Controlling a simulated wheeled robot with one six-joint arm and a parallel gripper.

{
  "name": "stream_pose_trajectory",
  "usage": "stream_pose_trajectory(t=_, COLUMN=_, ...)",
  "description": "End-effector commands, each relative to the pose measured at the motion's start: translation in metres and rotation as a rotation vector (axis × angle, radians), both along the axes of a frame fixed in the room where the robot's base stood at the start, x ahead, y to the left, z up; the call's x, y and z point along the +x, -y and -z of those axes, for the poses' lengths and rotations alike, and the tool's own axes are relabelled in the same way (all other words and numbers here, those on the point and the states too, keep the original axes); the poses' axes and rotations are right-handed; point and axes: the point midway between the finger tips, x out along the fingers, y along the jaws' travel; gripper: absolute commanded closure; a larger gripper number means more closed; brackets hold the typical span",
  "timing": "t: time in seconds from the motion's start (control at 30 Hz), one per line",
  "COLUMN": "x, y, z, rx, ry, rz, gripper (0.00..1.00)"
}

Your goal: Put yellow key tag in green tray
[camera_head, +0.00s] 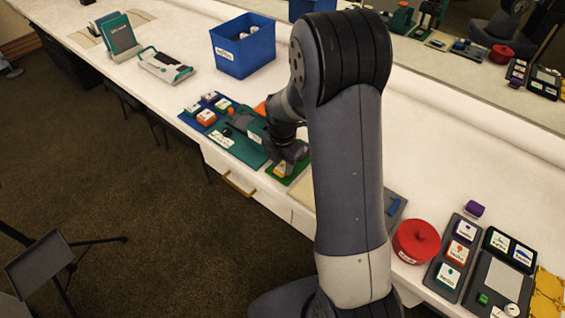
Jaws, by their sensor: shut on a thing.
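The yellow key tag (281,169) shows as a small yellow piece with a pale label at the tip of my gripper (287,163). My gripper points down and is shut on the tag. The green tray (289,180) lies on the white counter directly under my gripper, with its near edge showing. My gripper and arm hide much of the tray. I cannot tell whether the tag touches the tray floor or hangs just above it.
Left of the tray are a teal board (240,148) and a blue tray (197,121) with several tags. A blue bin (243,52) stands behind. A red round container (416,241) and dark trays (452,258) are at right. My arm hides the counter's middle.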

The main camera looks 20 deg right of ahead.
Motion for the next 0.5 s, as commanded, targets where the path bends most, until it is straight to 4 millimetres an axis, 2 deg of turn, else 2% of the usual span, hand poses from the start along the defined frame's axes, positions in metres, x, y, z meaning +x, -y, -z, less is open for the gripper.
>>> stream_pose_trajectory(t=0.13, x=0.0, y=0.0, z=-0.0002, rx=0.0, ry=0.0, rz=0.0, gripper=0.92)
stream_pose_trajectory(t=0.17, x=0.0, y=0.0, z=-0.0002, rx=0.0, ry=0.0, rz=0.0, gripper=0.66)
stream_pose_trajectory(t=0.4, x=0.0, y=0.0, z=-0.0002, rx=0.0, ry=0.0, rz=0.0, gripper=0.46)
stream_pose_trajectory(t=0.5, x=0.0, y=0.0, z=-0.0002, rx=0.0, ry=0.0, rz=0.0, gripper=0.41)
